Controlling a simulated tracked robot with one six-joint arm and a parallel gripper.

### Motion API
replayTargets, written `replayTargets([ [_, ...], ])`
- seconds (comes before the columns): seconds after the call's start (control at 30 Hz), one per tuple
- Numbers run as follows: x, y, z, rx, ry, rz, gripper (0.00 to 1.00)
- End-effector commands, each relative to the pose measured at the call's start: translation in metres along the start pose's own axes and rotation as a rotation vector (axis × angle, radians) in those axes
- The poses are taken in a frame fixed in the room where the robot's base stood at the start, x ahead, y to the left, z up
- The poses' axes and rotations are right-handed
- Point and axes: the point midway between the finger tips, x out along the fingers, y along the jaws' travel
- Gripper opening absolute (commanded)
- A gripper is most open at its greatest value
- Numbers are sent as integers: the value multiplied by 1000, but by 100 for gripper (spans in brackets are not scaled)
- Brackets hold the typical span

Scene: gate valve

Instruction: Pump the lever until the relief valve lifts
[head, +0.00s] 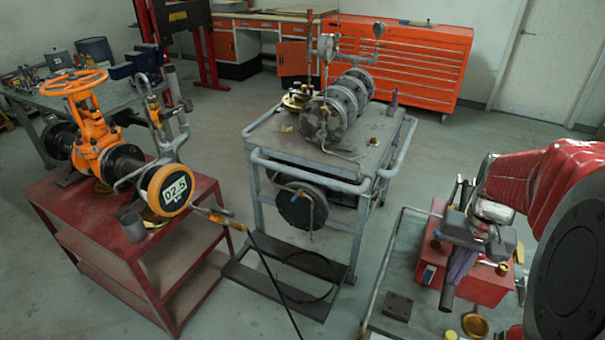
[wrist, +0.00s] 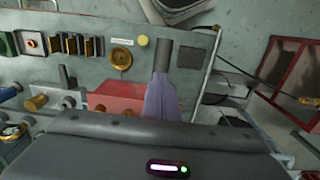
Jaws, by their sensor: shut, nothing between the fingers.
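My gripper (head: 447,297) is at the right of the head view, pointing down above the tool bench. Its purple and dark grey fingers are together and empty; they also show in the wrist view (wrist: 163,58). The orange gate valve (head: 95,135) stands on the red cart at the left. A black hose (head: 265,255) runs from a yellow fitting (head: 217,217) below the gauge out of the bottom edge. I cannot pick out the pump lever, and cannot tell which fitting is the relief valve.
The tool bench (head: 425,225) carries a red box (head: 432,262) and a brass disc (head: 475,325). A grey trolley (head: 375,150) with flanged pipework (head: 325,120) stands in the middle. Orange drawers (head: 410,60) stand behind.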

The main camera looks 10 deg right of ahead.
Motion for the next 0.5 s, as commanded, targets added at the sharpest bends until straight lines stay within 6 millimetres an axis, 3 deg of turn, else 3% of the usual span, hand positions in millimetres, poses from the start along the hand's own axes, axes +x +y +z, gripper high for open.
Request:
replayTargets([
  [0.3, -3, 0, -1, 0, 2, 0, 0],
  [0.5, -25, 0, -2, 0, 6, 0, 0],
])
